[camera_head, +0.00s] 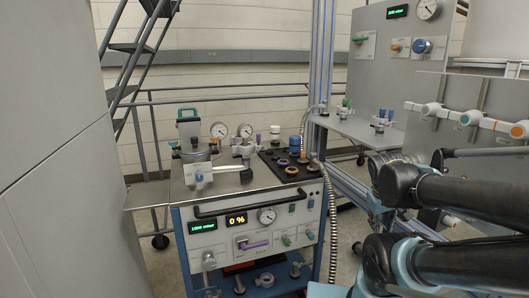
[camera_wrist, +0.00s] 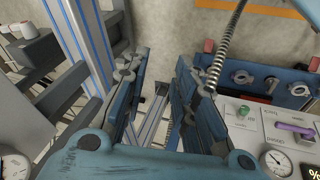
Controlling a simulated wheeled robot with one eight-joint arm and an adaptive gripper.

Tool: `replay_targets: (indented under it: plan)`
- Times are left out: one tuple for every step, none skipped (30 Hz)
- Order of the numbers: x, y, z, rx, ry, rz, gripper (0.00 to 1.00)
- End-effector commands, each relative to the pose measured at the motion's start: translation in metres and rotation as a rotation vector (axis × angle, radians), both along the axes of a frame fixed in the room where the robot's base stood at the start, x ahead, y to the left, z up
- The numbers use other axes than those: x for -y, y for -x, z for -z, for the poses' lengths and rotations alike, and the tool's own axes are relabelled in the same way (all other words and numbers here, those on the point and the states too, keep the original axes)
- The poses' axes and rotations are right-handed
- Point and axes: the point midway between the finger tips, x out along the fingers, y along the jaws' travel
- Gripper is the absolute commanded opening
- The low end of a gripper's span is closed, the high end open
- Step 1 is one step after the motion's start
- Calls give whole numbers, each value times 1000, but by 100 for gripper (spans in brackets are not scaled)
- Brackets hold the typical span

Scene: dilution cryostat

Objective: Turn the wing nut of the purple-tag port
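My gripper (camera_wrist: 160,90) is open and empty in the wrist view, its two fingers wide apart with floor and metal rails behind them. A purple handle (camera_head: 256,245) is on the front panel of the cart (camera_head: 222,217); it also shows at the right of the wrist view (camera_wrist: 295,130), to the right of my fingers and apart from them. A small purple-topped part (camera_head: 258,138) stands on the cart top. I cannot make out a purple tag or a wing nut for certain in either view.
A black tray (camera_head: 290,172) with small fittings lies on the cart top. A ridged metal hose (camera_head: 329,220) hangs at the cart's right side, and in the wrist view it passes close by my right finger (camera_wrist: 222,55). A grey panel with valves (camera_head: 402,75) stands behind.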

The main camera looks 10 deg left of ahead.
Motion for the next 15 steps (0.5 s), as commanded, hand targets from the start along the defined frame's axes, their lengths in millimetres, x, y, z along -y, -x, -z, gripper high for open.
replay_targets:
  plan:
    - [-3, -11, -2, 27, 45, -62, 26]
    - [-4, -17, -3, 45, 74, -97, 26]
    - [-6, -26, -6, 70, 112, -145, 26]
    - [-8, -32, -8, 88, 141, -180, 26]
    - [-10, -39, -10, 108, 168, -215, 26]
    - [-14, -47, -13, 133, 205, -263, 26]
    - [-17, -53, -15, 154, 234, -299, 26]
    - [-21, -59, -18, 174, 261, -335, 26]
    - [-27, -67, -21, 202, 297, -382, 26]
    - [-31, -73, -24, 223, 324, -418, 26]
    - [-36, -78, -27, 244, 351, -455, 26]
    - [-44, -85, -32, 275, 386, -503, 26]
    - [-50, -89, -35, 297, 413, -540, 26]
    - [-56, -94, -38, 320, 439, -576, 26]
    - [-66, -100, -43, 351, 474, -624, 26]
